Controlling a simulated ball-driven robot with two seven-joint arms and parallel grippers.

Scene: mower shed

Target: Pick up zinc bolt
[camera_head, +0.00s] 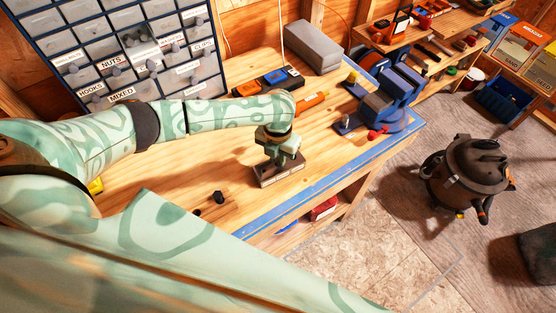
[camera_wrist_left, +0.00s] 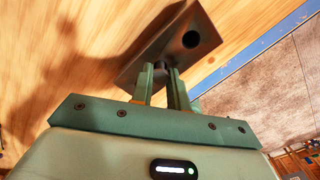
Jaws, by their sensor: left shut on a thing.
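My left gripper (camera_head: 279,160) is over the bench, pointing down at a small brown block (camera_head: 268,183). In the left wrist view its two fingers (camera_wrist_left: 166,82) are shut on a small dark grey piece, which I take to be the zinc bolt (camera_wrist_left: 161,67). The bolt's lower end is at the block (camera_wrist_left: 150,63), which has one round dark hole showing beside the fingers. I cannot tell whether the bolt is still seated in the block. In the head view the fingers hide the bolt. My right gripper is not in view.
The wooden bench (camera_head: 165,175) has a blue front edge. A small black knob (camera_head: 218,197) lies on it. A blue vise (camera_head: 388,100) stands right of the block, and a grey box (camera_head: 314,47) behind. A labelled drawer cabinet (camera_head: 115,45) is at back left.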

